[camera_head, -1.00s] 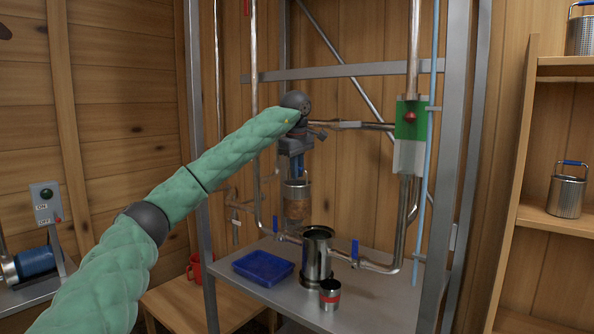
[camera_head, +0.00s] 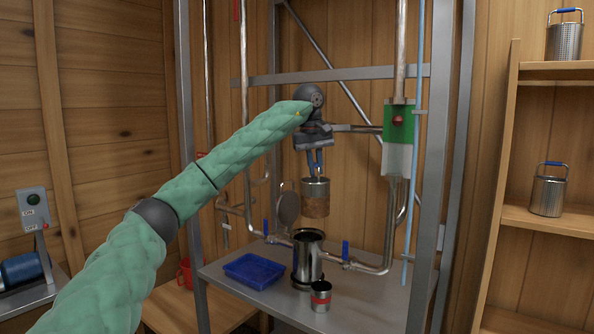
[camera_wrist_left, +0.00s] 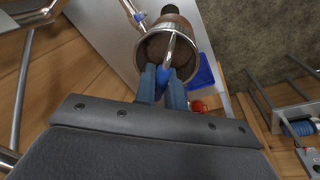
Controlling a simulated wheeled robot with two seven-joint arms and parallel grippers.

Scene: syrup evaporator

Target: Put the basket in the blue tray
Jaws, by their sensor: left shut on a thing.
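The basket (camera_head: 315,202) is a metal cylinder with a brownish lower part and a bail handle. My left gripper (camera_head: 316,172) points down and is shut on its handle. The basket hangs about upright in the air, above the dark-mouthed steel pot in the head view. In the left wrist view, the basket (camera_wrist_left: 170,38) lies just beyond the fingertips of my left gripper (camera_wrist_left: 164,78), with its open top toward the camera. The blue tray (camera_head: 254,269) lies on the metal shelf, lower left of the basket, and looks empty. It shows partly behind the basket in the left wrist view (camera_wrist_left: 204,74).
The steel pot (camera_head: 307,259) and a small red-banded can (camera_head: 320,296) stand right of the tray. A round lid (camera_head: 288,207) stands raised behind. Pipes with blue valve handles and frame posts surround the shelf (camera_head: 255,298). Similar baskets (camera_head: 548,192) stand on the wooden rack.

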